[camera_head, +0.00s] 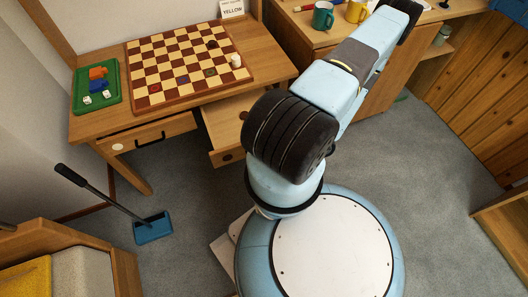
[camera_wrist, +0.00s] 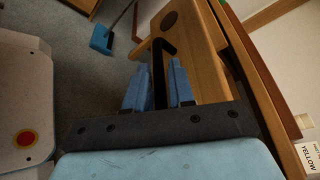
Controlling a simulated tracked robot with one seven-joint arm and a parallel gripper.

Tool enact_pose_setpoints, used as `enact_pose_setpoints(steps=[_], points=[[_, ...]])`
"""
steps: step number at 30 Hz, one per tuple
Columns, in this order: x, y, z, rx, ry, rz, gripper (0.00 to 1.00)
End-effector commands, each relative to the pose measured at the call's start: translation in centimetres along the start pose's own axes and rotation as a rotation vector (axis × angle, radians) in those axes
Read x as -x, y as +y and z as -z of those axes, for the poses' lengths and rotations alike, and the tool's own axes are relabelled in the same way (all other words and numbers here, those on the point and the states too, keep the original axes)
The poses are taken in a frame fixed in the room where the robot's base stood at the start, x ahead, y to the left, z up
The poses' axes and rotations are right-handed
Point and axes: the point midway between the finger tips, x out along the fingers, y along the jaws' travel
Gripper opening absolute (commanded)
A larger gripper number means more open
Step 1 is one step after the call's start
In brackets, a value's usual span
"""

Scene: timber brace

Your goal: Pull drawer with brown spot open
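The drawer with the brown spot (camera_head: 225,115) stands pulled out from under the desk's right side in the head view, its inside partly visible. Its brown spot (camera_head: 228,157) is on the front panel, left of my arm. In the wrist view the spot (camera_wrist: 169,20) shows near the top on the wooden front. The black handle (camera_wrist: 158,65) of this drawer runs between the two blue fingertips of my gripper (camera_wrist: 159,88), which look closed on it. My arm hides the gripper and handle in the head view.
The left drawer with a white spot (camera_head: 118,147) is shut. The desk carries a checkerboard (camera_head: 185,62) and a green tray (camera_head: 97,88). A blue dustpan (camera_head: 153,228) stands on the floor to the left. Mugs (camera_head: 323,16) stand on the cabinet at the back. Carpet around my base is mostly clear.

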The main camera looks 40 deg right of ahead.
Motion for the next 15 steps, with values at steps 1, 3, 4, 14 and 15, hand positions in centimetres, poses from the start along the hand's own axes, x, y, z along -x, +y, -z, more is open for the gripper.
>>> enact_pose_setpoints(steps=[1,3,4,14,15], points=[[0.8,0.0,0.1,0.000,0.003,-0.002,0.23],[2.0,0.0,0.1,0.001,0.003,-0.003,0.23],[2.6,0.0,0.1,0.001,0.004,-0.002,0.23],[9.0,0.0,0.1,0.000,0.004,-0.002,0.23],[9.7,0.1,0.1,-0.001,0.003,-0.003,0.23]])
